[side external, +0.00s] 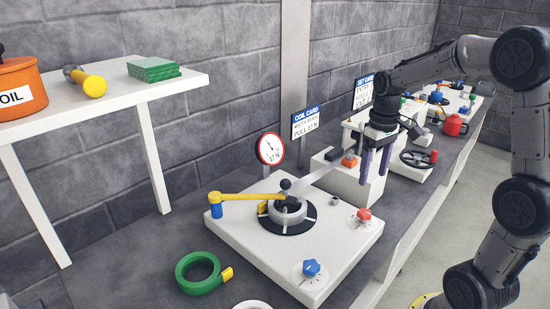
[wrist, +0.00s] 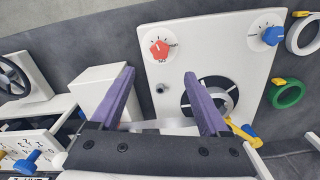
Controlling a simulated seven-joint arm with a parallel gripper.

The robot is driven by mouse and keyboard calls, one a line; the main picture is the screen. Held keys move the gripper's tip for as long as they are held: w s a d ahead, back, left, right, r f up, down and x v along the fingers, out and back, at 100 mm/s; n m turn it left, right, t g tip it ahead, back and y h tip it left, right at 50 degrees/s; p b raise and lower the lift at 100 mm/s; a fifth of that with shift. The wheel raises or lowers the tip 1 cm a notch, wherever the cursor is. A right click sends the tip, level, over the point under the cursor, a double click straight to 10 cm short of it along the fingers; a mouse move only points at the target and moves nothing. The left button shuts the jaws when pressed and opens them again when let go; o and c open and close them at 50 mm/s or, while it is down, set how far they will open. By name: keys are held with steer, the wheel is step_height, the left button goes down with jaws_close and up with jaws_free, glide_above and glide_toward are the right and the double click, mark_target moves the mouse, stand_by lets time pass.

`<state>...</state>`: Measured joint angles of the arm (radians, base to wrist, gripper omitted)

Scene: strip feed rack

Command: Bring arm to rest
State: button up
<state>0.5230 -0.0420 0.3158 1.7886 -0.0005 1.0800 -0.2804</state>
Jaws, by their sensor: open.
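My gripper (side external: 374,168) hangs over the work line, right of the white coil plate (side external: 248,230), with its purple fingers pointing down. In the wrist view the two fingers (wrist: 165,95) are spread apart with no object held between them. A grey strip (side external: 318,180) runs from the coil hub (side external: 288,208) toward the white block below my gripper. The strip also passes behind the fingers in the wrist view. Whether the fingers touch anything cannot be told.
The plate carries a red knob (side external: 364,214), a blue knob (side external: 311,268) and a yellow arm (side external: 240,197). A green ring (side external: 198,272) lies left. A handwheel (side external: 418,159) and red kettle (side external: 454,125) stand right. A white shelf (side external: 120,88) stands at the left.

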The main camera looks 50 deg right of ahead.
steer(key=s+a+r+n+t, duration=0.2)
steer(key=a+r+n+t, duration=0.1)
steer(key=a+r, duration=0.55)
steer(key=s+a+f+t, duration=0.2)
steer(key=s+a+f, duration=0.1)
steer(key=s+a, duration=0.5)
steer(key=s, duration=0.3)
steer(key=shift+a+f+t, duration=0.2)
steer(key=shift+f+t, duration=0.1)
stand_by(1.7)
